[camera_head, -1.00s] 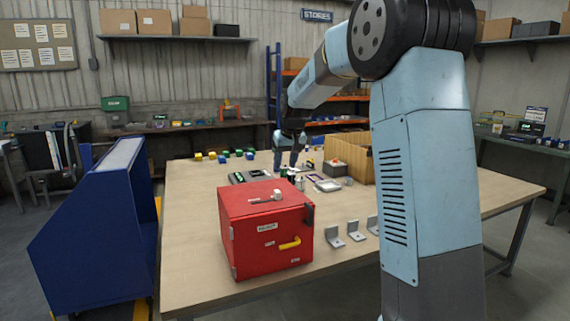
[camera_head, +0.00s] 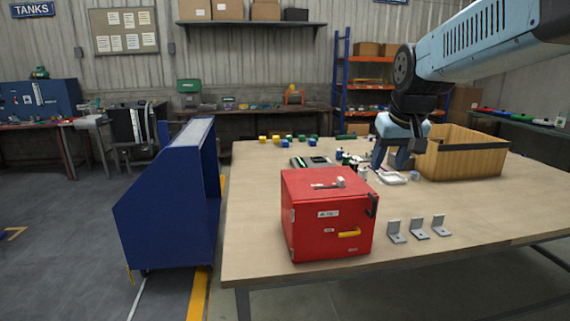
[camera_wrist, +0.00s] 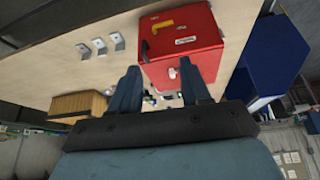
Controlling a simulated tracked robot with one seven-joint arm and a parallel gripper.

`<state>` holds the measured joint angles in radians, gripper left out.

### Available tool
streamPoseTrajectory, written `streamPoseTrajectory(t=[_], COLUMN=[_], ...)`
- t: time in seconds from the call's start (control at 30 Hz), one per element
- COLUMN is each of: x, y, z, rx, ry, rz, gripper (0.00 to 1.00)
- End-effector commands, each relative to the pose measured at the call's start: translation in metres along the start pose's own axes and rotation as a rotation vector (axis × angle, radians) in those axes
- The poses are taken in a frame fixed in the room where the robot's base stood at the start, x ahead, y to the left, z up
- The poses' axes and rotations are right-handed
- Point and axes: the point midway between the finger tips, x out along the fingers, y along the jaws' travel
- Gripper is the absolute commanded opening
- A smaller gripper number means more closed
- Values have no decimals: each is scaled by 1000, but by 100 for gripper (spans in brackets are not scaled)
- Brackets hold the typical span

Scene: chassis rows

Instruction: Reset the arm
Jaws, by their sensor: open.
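My gripper (camera_head: 391,158) is at the upper right in the head view, above the far half of the table (camera_head: 250,215), left of the wooden crate. In the wrist view my gripper (camera_wrist: 160,92) shows two dark blue fingers spread apart, open, with nothing held between them. Beyond the fingers, the red box (camera_wrist: 182,45) fills the upper middle of the wrist view. In the head view the red box (camera_head: 327,215) stands shut near the table's front edge, with a yellow handle on its front.
The wooden crate (camera_head: 470,168) stands close to my gripper's right. Several small parts lie around and below the gripper. Metal brackets (camera_head: 419,233) stand right of the red box. A blue cabinet (camera_head: 160,205) stands left of the table. The table's front left is bare.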

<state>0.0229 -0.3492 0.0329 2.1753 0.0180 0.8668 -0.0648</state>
Motion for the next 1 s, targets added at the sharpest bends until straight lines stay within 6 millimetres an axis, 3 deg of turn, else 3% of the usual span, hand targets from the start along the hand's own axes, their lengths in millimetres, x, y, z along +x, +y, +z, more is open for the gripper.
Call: streamPoseTrajectory(t=[0.3,0.5,0.7,1.0], x=[-26,-28,-26,-26], y=[-1,-2,-3,-3], z=[100,150,171,172], rx=[38,56,64,65], ry=[27,39,43,43], rz=[9,10,9,9], gripper=[47,47,47,47])
